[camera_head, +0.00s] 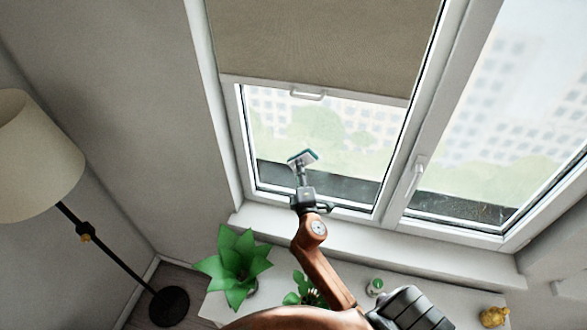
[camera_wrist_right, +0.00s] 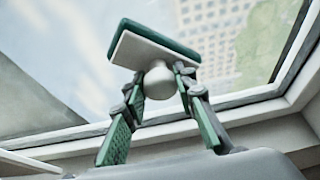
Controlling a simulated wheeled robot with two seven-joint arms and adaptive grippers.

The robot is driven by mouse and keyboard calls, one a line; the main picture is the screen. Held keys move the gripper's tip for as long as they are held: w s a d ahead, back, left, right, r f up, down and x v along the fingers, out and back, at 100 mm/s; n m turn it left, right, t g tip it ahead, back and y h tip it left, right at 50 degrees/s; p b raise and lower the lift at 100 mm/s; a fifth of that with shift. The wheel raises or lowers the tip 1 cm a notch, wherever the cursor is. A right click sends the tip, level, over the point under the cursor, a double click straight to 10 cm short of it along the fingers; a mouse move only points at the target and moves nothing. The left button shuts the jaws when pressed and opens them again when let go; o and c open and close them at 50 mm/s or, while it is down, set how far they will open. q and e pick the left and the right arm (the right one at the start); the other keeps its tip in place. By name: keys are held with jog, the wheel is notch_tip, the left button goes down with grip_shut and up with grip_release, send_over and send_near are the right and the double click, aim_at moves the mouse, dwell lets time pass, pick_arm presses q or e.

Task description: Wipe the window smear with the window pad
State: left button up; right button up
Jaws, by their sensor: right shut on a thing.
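The window pad (camera_head: 302,158) is a small white plate with a green face on a pale round knob. My right gripper (camera_head: 301,183) is shut on the knob, and the pad is held up before the left window pane (camera_head: 360,134). In the right wrist view, the pad (camera_wrist_right: 155,45) tilts above the two green-lined fingers of the gripper (camera_wrist_right: 160,82), its green side facing away towards the glass. I cannot tell whether it touches the glass. No smear can be told apart clearly from the pale view outside. My left gripper is not in view.
A tan blind (camera_head: 325,40) covers the upper left pane, with a handle bar (camera_head: 308,95) at its bottom. The right pane (camera_head: 510,110) is uncovered. Below are a leafy plant (camera_head: 236,268), a small green-topped jar (camera_head: 375,287) and a golden figure (camera_head: 494,316). A floor lamp (camera_head: 38,155) stands left.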

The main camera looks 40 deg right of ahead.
aim_at(309, 164)
jog(key=shift+s+d+r+p, duration=0.1)
jog(key=shift+s+d+p, duration=0.3)
jog(key=shift+s+d, duration=1.1)
jog(key=s+d, duration=0.3)
jog(key=s, duration=0.2)
jog(key=shift+d+p, duration=0.3)
jog(key=shift+d, duration=0.05)
jog(key=shift+s+a+b, duration=0.15)
jog(key=shift+s+a, duration=0.8)
jog(key=shift+a, duration=0.2)
jog(key=shift+s+a+b, duration=0.15)
jog(key=shift+s+a, duration=0.8)
jog(key=shift+a, duration=0.2)
jog(key=shift+s+a, duration=1)
jog(key=shift+a, duration=0.15)
jog(key=shift+b, duration=0.3)
